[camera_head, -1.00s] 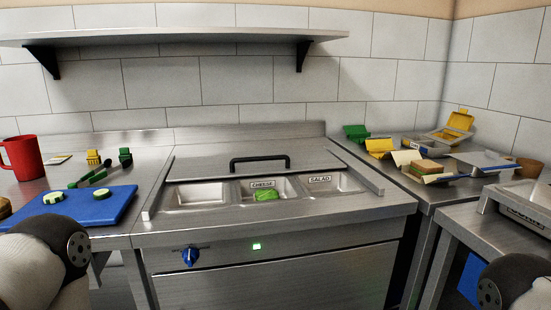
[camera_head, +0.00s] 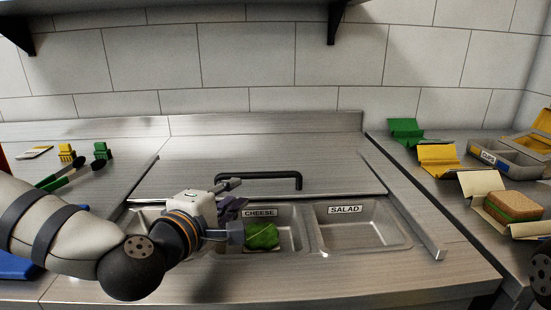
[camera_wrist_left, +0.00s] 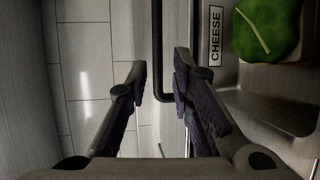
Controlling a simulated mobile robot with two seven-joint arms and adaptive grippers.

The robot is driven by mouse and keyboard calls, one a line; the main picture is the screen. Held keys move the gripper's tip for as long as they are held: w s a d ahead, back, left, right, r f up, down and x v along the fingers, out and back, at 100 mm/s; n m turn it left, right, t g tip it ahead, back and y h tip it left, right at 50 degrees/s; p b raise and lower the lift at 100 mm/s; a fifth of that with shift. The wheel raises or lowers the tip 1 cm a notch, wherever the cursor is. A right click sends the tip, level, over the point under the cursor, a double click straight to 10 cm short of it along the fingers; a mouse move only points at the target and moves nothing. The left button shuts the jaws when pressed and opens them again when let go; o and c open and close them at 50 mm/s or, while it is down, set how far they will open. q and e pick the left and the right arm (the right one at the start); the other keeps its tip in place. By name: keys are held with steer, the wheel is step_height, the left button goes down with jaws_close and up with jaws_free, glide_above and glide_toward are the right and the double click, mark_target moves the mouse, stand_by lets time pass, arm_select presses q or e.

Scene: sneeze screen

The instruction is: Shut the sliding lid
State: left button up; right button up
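The sliding lid (camera_head: 200,160) is a flat steel sheet pushed back behind the food wells, leaving them uncovered. Its black bar handle (camera_head: 285,176) stands near its front edge. My left gripper (camera_head: 238,207) is over the front of the lid, at the left part of the handle, and hides some of it. In the left wrist view the gripper (camera_wrist_left: 160,75) is open, and the handle (camera_wrist_left: 158,45) appears between the fingertips. I cannot tell whether they touch. My right gripper is not in view.
The salad well (camera_head: 365,228) is empty; the cheese well holds a green item (camera_head: 262,235). A raised steel rail (camera_head: 405,200) runs along the right side. Opened boxes and a sandwich (camera_head: 513,205) are on the right counter. Utensils (camera_head: 75,175) lie left.

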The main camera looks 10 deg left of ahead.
mark_target(254, 177)
arm_select(q)
steer(key=b+x, duration=0.1)
steer(key=x, duration=0.9)
steer(key=shift+f+b, duration=0.1)
steer(key=shift+b, duration=0.3)
steer(key=shift+w+d, duration=0.1)
steer(key=shift+w, duration=0.6)
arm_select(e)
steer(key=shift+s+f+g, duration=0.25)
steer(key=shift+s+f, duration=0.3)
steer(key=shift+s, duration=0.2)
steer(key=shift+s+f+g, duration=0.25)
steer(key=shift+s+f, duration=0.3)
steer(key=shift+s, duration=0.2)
arm_select(q)
steer(key=shift+c, duration=0.5)
jaws_close()
